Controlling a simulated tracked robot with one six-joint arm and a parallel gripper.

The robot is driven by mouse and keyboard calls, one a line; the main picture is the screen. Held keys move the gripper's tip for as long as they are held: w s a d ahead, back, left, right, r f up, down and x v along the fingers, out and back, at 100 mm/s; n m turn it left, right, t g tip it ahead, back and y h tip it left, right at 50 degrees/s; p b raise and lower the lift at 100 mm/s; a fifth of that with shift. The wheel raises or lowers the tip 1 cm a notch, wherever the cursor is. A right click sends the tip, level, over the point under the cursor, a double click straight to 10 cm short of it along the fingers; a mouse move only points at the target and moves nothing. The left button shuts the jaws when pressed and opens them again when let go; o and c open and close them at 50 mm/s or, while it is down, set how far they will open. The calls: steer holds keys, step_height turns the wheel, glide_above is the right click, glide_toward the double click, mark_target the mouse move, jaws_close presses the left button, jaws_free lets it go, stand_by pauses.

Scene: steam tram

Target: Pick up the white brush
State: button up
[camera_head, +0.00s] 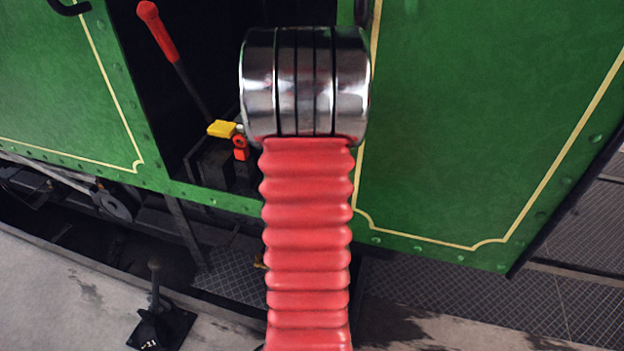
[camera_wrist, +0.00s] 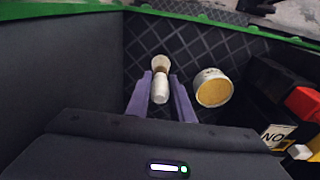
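The white brush (camera_wrist: 160,89) shows in the wrist view, with a pale flared end at the top, a brown band and a white end towards me. It is over the dark diamond-patterned floor. My gripper (camera_wrist: 161,76) has two purple fingers, spread apart, one on each side of the brush in the picture. Narrow dark gaps show between the fingers and the brush, so it is not seen gripped. I cannot tell the height between fingers and brush. In the head view neither brush nor gripper shows; my red and silver arm blocks part of the cab opening.
A round tin with a yellow top (camera_wrist: 213,89) stands right of the brush. A dark wall (camera_wrist: 62,75) is at left. Red and yellow parts and a sign (camera_wrist: 277,136) are at right. Green tram panels (camera_head: 480,120) flank the opening, with a red-handled lever (camera_head: 160,35).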

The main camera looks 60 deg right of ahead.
jaws_close()
steer(key=shift+r, duration=0.1)
steer(key=shift+r, duration=1.25)
steer(key=a, duration=1.8)
steer(key=shift+w+r, duration=0.35)
steer(key=shift+r, duration=0.05)
